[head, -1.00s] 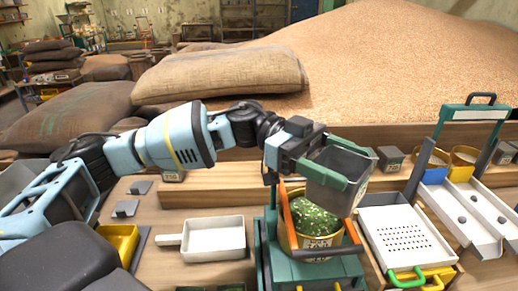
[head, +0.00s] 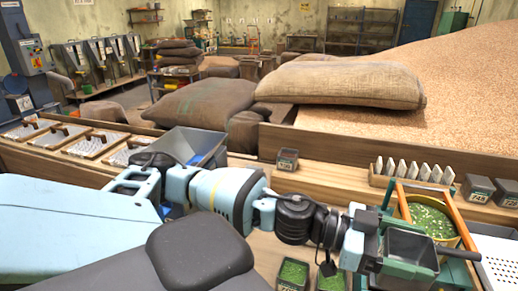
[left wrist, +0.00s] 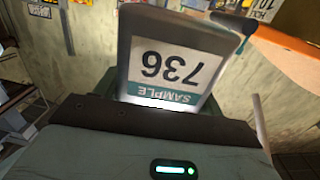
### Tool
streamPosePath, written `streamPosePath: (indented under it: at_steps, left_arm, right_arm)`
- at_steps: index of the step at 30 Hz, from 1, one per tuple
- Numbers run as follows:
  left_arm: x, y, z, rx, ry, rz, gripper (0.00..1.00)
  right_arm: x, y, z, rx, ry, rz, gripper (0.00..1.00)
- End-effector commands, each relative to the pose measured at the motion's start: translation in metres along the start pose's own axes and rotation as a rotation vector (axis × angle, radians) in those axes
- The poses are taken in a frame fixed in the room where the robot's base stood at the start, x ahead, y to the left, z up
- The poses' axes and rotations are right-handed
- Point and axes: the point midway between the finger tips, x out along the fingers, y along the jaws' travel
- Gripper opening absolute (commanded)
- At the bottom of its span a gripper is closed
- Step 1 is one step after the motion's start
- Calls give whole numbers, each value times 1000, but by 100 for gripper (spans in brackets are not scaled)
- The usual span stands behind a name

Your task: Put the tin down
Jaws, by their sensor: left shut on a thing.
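The tin, a grey square-sided cup (head: 411,246), is held in my left gripper (head: 406,262) at the lower right of the head view. Its open top faces up and its inside looks grey and bare. In the left wrist view the tin (left wrist: 172,70) shows a white and teal label reading SAMPLE 736, upside down in the picture. The gripper's green fingers are shut on it. It is in front of a yellow bucket of green pellets (head: 428,220); whether it touches anything below is hidden. My right gripper is not in view.
Small labelled tins stand on the bench: one by the back board (head: 287,160), another at right (head: 477,188), and one with green contents at the front (head: 292,273). A rack of white tags (head: 414,174) and a white perforated tray (head: 500,254) are near the bucket.

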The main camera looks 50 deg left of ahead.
Motion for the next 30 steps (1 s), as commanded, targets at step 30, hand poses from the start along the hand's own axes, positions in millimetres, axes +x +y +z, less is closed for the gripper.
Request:
streamPosePath:
  at_steps: [30]
  left_arm:
    - [-80, -28, 121, -20, -4, -938, 38]
  right_arm:
    - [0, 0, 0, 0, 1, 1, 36]
